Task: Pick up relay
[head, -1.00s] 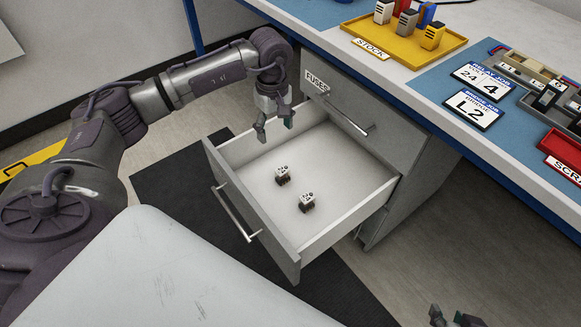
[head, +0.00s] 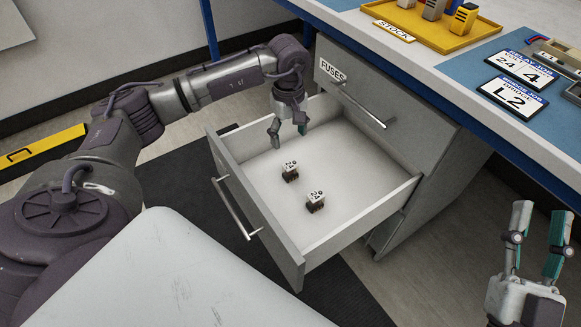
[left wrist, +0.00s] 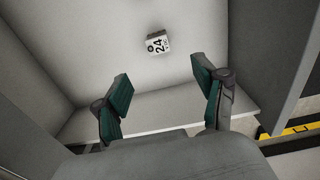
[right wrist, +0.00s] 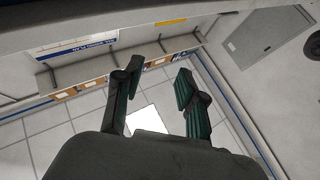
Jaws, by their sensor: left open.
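Two small relays, white on top with dark bases and the marking "24", sit apart on the floor of the open drawer (head: 352,218). My left gripper (head: 287,136) is open and empty over the back left part of the drawer, above the relays. In the left wrist view one relay (left wrist: 157,43) shows beyond the open fingers (left wrist: 165,102). My right gripper (head: 540,238) is open and empty at the lower right, away from the drawer.
The drawer's walls and front handle (head: 236,210) stand around the relays. Above it is a closed drawer labelled FUSES (head: 333,70). The bench top holds a yellow STOCK tray (head: 478,38) with several relays, and job cards (head: 512,97).

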